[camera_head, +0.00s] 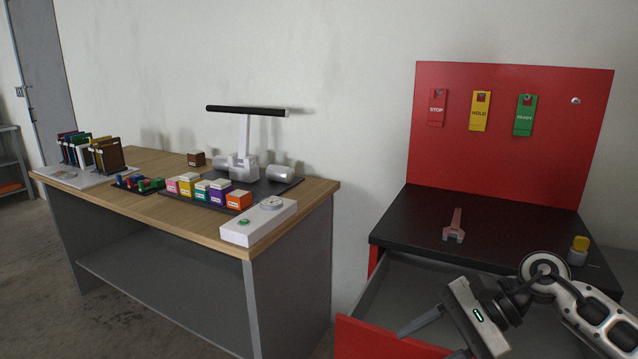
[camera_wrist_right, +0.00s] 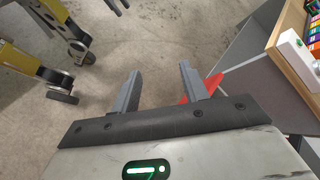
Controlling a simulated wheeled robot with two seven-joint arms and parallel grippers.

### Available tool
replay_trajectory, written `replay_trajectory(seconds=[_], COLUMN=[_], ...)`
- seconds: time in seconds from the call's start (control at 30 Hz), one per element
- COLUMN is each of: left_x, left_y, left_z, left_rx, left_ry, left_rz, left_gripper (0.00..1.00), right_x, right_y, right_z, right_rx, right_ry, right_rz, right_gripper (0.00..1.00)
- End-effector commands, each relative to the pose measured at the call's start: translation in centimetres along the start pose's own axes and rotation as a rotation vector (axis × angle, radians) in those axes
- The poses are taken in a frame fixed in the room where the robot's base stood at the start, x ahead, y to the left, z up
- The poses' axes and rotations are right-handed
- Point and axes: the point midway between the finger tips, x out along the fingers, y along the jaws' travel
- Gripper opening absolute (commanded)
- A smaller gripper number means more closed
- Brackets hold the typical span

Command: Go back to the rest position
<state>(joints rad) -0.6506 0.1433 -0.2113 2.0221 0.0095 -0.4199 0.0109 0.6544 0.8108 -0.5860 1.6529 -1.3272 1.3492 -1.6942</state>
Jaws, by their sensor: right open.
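My right gripper (camera_head: 427,345) comes in from the lower right of the head view, over the open drawer of the red station. The drawer's red front (camera_head: 375,342) shows at the bottom of that view. In the right wrist view the two grey fingers of the gripper (camera_wrist_right: 157,80) stand apart with nothing between them, and bare concrete floor shows beyond. A red corner (camera_wrist_right: 210,86) shows behind the right finger. My left gripper is in neither view.
A red wrench-like tool (camera_head: 454,226) and a yellow-topped knob (camera_head: 579,250) are on the black top (camera_head: 410,222). STOP, HOLD and READY tags hang on the red board (camera_head: 500,85). A wooden bench (camera_head: 322,187) with colored boxes stands left. A floor gap separates them.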

Motion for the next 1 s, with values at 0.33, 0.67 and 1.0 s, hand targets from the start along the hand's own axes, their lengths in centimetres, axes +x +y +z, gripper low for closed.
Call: replay_trajectory(seconds=[0.33,0.67,1.0], left_x=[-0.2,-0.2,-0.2], left_y=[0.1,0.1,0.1], left_z=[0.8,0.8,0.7], left_rx=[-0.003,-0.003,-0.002], left_ry=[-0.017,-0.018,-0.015], left_rz=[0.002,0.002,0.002], left_gripper=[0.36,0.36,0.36], right_x=[7.2,12.7,14.8], right_y=[-0.5,17.2,22.8], right_z=[3.5,-5.6,-5.3], right_rx=[1.821,-1.813,-1.482], right_ry=[-1.256,1.254,1.069], right_rz=[-0.505,0.373,0.311], right_gripper=[0.44,0.44,0.44])
